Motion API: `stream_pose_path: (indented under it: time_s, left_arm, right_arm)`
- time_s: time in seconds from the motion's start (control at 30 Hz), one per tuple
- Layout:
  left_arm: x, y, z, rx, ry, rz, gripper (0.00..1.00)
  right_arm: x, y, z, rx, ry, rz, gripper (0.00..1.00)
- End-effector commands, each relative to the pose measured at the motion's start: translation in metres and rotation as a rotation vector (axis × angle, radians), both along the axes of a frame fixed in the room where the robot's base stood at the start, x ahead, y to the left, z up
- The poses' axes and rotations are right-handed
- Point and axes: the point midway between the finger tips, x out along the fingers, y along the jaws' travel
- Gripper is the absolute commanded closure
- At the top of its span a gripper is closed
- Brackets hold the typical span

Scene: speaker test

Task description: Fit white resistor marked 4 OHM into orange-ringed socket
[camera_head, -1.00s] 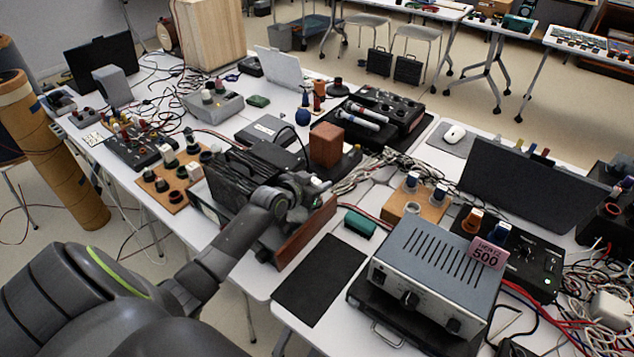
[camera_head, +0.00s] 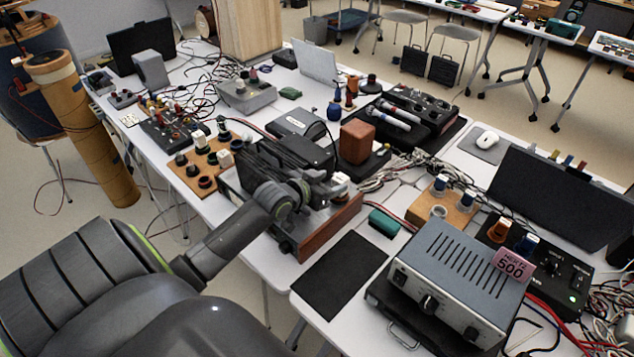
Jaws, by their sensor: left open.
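A wooden socket board (camera_head: 192,184) lies left of centre on the near table, with dark round sockets and several small plugs. White blocks stand on it, one at its back (camera_head: 198,138) and one at its front right (camera_head: 225,159). The 4 OHM marking is too small to read, and I cannot tell which socket has an orange ring. My left gripper (camera_head: 335,188) is open, reaching over a dark device with a reddish-brown front, right of the board. A small pale thing shows by its fingertips, but I cannot tell what it is. My right gripper is out of view.
A brown block (camera_head: 357,142) stands just behind my left gripper. A grey power supply (camera_head: 455,285) with a pink "500" tag stands at the front right. A bare black mat (camera_head: 340,275) lies left of it. Cables clutter the tables.

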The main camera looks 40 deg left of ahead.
Motion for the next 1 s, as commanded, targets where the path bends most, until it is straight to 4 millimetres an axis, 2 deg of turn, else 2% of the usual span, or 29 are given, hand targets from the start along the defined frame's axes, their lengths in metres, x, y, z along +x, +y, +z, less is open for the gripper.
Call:
stream_pose_path:
  time_s: [0.1, 0.33, 1.0]
  left_arm:
    - [-0.019, 0.002, 0.007, 0.004, 0.002, -0.002, 0.46]
    - [-0.041, 0.003, 0.017, 0.002, 0.000, -0.001, 0.46]
    - [-0.045, 0.003, 0.018, 0.000, 0.001, 0.000, 0.46]
  right_arm:
    - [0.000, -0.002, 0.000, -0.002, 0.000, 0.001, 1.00]
    - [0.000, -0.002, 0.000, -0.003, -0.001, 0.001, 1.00]
    - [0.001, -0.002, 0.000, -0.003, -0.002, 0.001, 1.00]
